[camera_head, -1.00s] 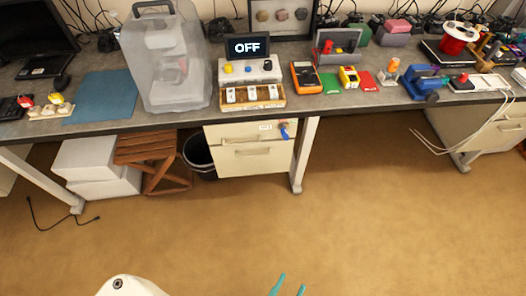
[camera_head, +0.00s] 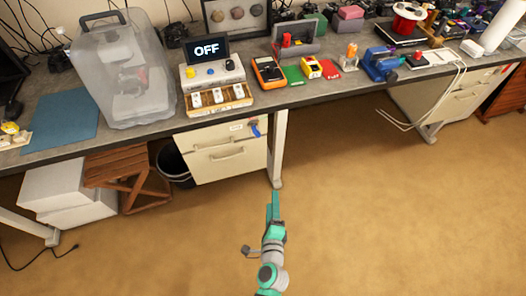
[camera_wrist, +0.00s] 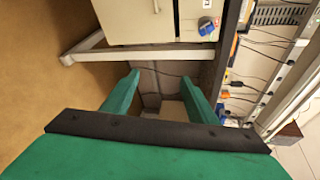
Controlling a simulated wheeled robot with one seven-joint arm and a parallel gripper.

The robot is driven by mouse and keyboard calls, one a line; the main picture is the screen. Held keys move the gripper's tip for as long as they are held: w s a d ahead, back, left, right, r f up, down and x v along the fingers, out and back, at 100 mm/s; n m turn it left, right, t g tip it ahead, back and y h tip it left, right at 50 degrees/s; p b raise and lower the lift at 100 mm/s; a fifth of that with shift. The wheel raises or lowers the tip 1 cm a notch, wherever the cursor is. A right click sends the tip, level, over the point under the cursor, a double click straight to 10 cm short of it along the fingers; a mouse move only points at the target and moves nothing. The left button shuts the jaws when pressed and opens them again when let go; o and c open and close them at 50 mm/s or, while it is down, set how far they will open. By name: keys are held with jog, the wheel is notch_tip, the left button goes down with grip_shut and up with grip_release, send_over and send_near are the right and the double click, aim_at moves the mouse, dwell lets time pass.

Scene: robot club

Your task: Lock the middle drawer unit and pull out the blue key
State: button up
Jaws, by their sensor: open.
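The middle drawer unit (camera_head: 213,166) is a cream two-drawer cabinet under the workbench, with its drawers closed. The blue key (camera_head: 255,128) sits at the upper right of its front, by the lock. In the wrist view the cabinet (camera_wrist: 135,20) appears turned sideways at the top, with the blue key (camera_wrist: 206,28) to its right. My gripper (camera_head: 273,198) is in front of and below the cabinet, near the table leg, apart from the key. In the wrist view my gripper (camera_wrist: 160,90) has its two green fingers spread, with nothing between them.
A metal table leg (camera_head: 277,150) stands just right of the cabinet. The workbench edge (camera_head: 330,97) overhangs it. A black bin (camera_head: 174,165), wooden stool (camera_head: 125,175) and white boxes (camera_head: 65,190) are to the left. The brown floor (camera_head: 400,220) in front is clear.

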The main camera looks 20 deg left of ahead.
jog(key=w+a+r+m+y, duration=0.2)
jog(key=w+a, duration=0.1)
jog(key=w, duration=0.2)
jog(key=w+a+r+m+y, duration=0.1)
jog(key=w+a+r+m, duration=0.1)
jog(key=w, duration=0.3)
jog(key=m+y, duration=0.2)
jog(key=y, duration=0.1)
send_near(258, 135)
jog(key=x, duration=0.2)
jog(key=shift+x, duration=5.05)
jog(key=shift+f, duration=0.1)
